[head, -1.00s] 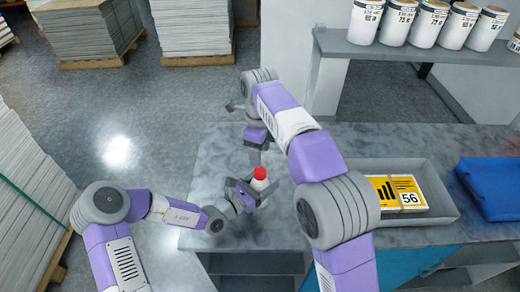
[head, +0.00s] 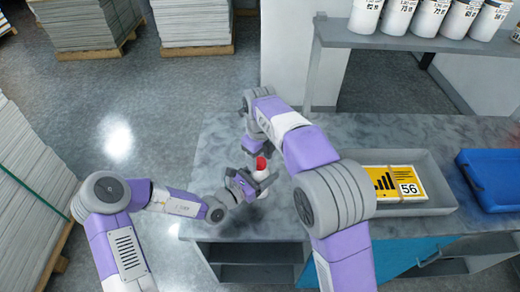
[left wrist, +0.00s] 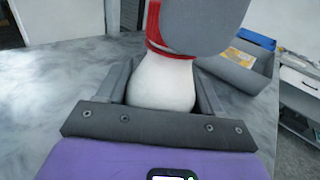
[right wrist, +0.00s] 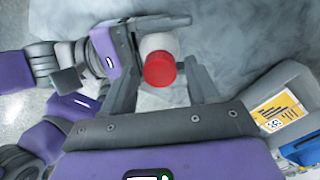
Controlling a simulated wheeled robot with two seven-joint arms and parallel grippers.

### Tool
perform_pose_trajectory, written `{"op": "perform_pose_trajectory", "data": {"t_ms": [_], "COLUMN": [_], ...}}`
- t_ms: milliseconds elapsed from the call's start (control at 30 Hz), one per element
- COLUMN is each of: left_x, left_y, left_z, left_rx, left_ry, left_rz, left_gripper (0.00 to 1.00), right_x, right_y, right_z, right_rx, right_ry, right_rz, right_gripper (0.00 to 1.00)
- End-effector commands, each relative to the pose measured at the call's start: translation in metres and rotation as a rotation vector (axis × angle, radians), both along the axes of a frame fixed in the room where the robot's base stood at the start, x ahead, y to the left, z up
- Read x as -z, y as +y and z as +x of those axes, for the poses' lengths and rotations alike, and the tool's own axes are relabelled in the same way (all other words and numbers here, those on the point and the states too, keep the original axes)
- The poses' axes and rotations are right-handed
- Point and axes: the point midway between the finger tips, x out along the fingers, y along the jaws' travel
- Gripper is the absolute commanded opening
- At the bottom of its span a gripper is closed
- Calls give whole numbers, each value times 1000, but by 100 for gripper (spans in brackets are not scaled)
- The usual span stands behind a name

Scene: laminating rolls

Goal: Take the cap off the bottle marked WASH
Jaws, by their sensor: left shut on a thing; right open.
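A white bottle (head: 264,182) with a red cap (head: 260,163) stands on the grey counter; no marking on it is readable. My left gripper (head: 255,187) is shut on the bottle's body; in the left wrist view the white bottle (left wrist: 162,84) sits between its fingers. My right gripper (head: 259,150) is right above the cap, pointing down. In the right wrist view it is open, with the red cap (right wrist: 160,69) between or just beyond its fingertips; contact cannot be told. A grey finger hides part of the cap in the left wrist view.
A grey tray (head: 440,208) with yellow cards marked 56 (head: 392,185) lies to the right, beside a blue bin (head: 490,176). A shelf (head: 420,42) with several white tubs stands at the back right. The counter's left part is clear.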

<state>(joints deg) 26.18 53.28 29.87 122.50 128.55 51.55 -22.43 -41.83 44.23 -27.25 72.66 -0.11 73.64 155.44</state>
Motion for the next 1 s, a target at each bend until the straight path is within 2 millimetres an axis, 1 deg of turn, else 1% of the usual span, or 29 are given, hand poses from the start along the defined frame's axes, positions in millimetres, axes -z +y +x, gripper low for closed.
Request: {"op": "perform_pose_trajectory", "data": {"t_ms": [100,333,700,767,867,967,1000], "left_x": [1,1,1,1,1,1,1], "left_y": [0,0,0,0,0,0,0], "left_z": [0,0,0,0,0,0,0], "left_rx": [0,0,0,0,0,0,0], "left_ry": [1,1,1,1,1,1,1], "left_rz": [1,1,1,1,1,1,1], "left_gripper": [0,0,0,0,0,0,0], "right_x": [5,5,5,5,5,5,5], "right_y": [0,0,0,0,-1,-1,-1], "right_z": [0,0,0,0,0,0,0], "right_rx": [0,0,0,-2,-49,-187,-265], "right_ry": [1,1,0,0,0,0,1], "right_rz": [-1,-1,0,0,0,1,0], "right_gripper": [59,59,2,2,2,2,2]}}
